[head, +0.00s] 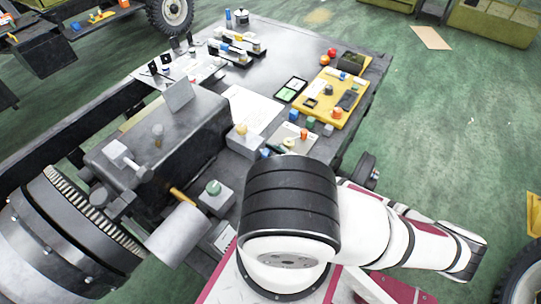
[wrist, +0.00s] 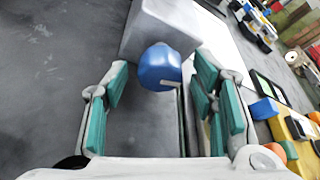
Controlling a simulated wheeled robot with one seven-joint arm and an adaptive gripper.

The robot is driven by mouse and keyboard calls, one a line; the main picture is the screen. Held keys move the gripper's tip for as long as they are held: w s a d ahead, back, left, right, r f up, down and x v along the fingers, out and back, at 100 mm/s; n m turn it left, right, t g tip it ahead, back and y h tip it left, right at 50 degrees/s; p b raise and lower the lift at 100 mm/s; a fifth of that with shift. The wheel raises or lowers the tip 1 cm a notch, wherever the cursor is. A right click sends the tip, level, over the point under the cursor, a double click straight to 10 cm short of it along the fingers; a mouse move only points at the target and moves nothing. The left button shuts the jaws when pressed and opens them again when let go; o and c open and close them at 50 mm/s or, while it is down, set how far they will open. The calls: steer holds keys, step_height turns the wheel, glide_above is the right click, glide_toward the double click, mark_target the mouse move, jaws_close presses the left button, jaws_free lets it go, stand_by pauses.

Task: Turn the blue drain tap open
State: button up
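A round blue knob, which looks like the blue drain tap (wrist: 160,67), shows at the upper middle of the wrist view, against a pale grey block (wrist: 165,25). A thin light lever or stem shows at its lower right. My gripper (wrist: 162,92) is open, its teal-padded fingers spread to the left and right of the knob in the picture. Nothing is held between them. I cannot tell whether the knob lies between the fingertips in depth or just beyond them. In the head view my arm hides most of the gripper and the tap is not clearly visible.
A grey box with a green knob (head: 213,187) and a block with a yellow knob (head: 240,130) stand close to my arm. A yellow board (head: 345,95) with several small parts lies farther back. A large dark housing (head: 150,145) fills the left.

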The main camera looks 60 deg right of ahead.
steer(key=shift+r, duration=0.1)
step_height(320, 180, up, 10)
stand_by(0.5)
